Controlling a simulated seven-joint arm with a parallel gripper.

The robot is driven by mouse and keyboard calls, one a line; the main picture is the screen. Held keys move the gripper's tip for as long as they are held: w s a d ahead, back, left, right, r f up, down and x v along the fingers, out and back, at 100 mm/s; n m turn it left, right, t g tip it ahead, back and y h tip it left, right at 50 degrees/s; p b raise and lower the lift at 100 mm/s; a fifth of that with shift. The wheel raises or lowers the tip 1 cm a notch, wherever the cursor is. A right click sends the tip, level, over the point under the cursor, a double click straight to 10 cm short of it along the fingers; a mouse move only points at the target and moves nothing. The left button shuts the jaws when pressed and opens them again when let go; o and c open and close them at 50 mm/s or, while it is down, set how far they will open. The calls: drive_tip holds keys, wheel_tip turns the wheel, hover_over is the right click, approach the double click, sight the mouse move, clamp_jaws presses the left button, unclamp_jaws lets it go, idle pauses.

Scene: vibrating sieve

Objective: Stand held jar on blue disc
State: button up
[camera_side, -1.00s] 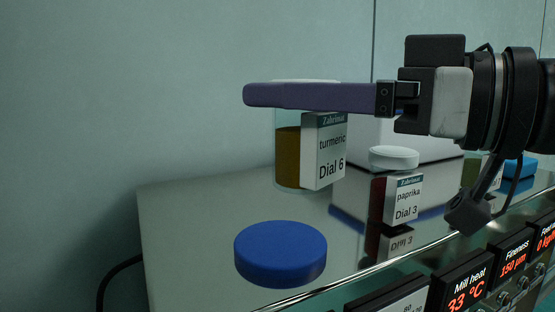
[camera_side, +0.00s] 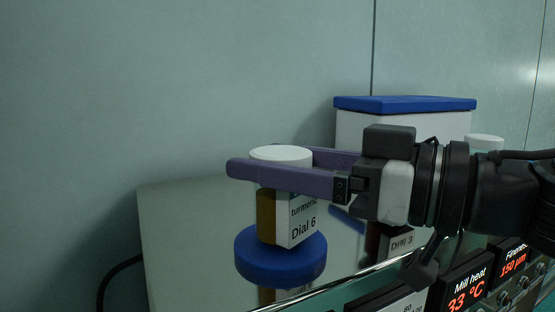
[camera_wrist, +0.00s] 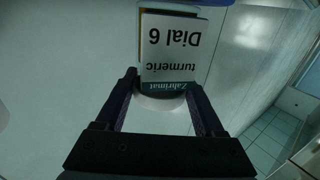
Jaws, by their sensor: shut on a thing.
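The turmeric jar (camera_side: 267,212), with a white lid, amber contents and a "Dial 6" label, is upright between the purple fingers of my gripper (camera_side: 284,170). My gripper is shut on it near the top, just below the lid. The blue disc (camera_side: 265,268) is directly under the jar. The jar's base is at the disc's top face; I cannot tell whether it touches or hovers slightly. In the wrist view the jar's label (camera_wrist: 168,48) appears upside down between the fingers (camera_wrist: 160,85), with a blue edge of the disc (camera_wrist: 205,3) at the top.
A white box with a blue lid (camera_side: 405,104) stands behind my gripper. A white-lidded item (camera_side: 484,142) is partly hidden at right. Display panels (camera_side: 470,283) line the front edge. The glossy top left of the disc (camera_side: 190,235) is clear.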

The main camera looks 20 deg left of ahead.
drive_tip(key=shift+f, duration=0.1)
drive_tip(key=o, duration=1.4)
drive_tip(key=shift+f, duration=0.1)
drive_tip(key=shift+d+r, duration=0.15)
drive_tip(key=shift+r, duration=0.1)
drive_tip(key=s+d, duration=0.2)
drive_tip(key=d, duration=0.9)
drive_tip(key=shift+s+d, duration=0.15)
drive_tip(key=shift+d, duration=0.15)
drive_tip(key=shift+f, duration=0.1)
